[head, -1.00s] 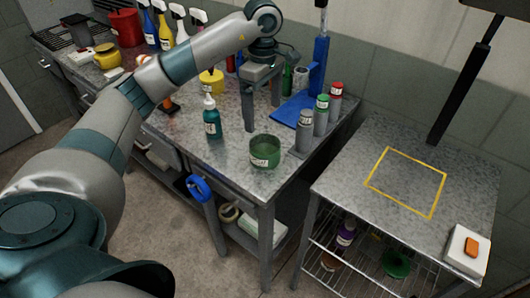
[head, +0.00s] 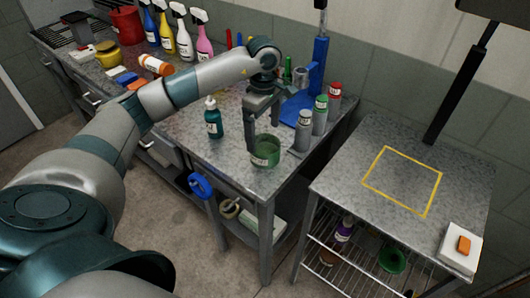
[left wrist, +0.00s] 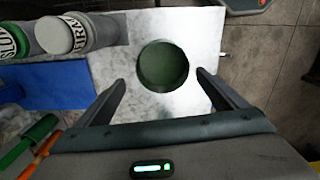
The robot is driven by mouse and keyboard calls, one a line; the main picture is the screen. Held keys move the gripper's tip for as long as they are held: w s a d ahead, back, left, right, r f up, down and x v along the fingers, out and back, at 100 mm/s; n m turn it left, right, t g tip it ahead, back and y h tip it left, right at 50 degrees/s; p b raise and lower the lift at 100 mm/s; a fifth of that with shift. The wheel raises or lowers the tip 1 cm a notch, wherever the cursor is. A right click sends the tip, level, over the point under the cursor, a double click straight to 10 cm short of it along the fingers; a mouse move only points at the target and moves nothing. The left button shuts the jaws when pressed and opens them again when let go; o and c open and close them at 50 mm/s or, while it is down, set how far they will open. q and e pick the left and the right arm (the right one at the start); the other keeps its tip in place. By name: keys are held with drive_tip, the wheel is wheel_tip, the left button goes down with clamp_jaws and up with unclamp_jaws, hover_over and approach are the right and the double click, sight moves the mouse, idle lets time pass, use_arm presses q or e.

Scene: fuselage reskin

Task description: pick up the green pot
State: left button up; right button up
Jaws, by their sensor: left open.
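The green pot (head: 265,152) is a small open round pot with a pale label, upright near the front right corner of the metal workbench. My left gripper (head: 262,138) is just above and behind it in the head view, fingers pointing down. In the left wrist view the pot (left wrist: 163,66) lies ahead of and between the two open fingers (left wrist: 160,88), with nothing held. Whether a finger touches the pot's rim cannot be told. My right gripper does not show.
A teal dropper bottle (head: 213,120) stands left of the pot. Grey, green and red capped bottles (head: 320,115) stand close on its right. A side table (head: 335,185) with a yellow-outlined square (head: 403,181) is to the right, with a white block (head: 460,248) at its front corner.

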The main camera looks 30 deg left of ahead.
sight(265, 144)
use_arm(q)
drive_tip(key=shift+s+d+f+p, duration=0.15)
drive_tip(key=shift+d+f+p, duration=0.05)
drive_tip(key=shift+f+p, duration=0.35)
drive_tip(key=f, duration=0.1)
drive_tip(key=f+p, duration=0.1)
drive_tip(key=shift+s+d+f+p, duration=0.15)
drive_tip(key=shift+d+f+p, duration=0.1)
drive_tip(key=shift+f+p, duration=0.15)
drive_tip(key=shift+f, duration=0.55)
drive_tip(key=shift+r, duration=0.1)
drive_tip(key=c, duration=1.7)
drive_tip(key=shift+o, duration=0.2)
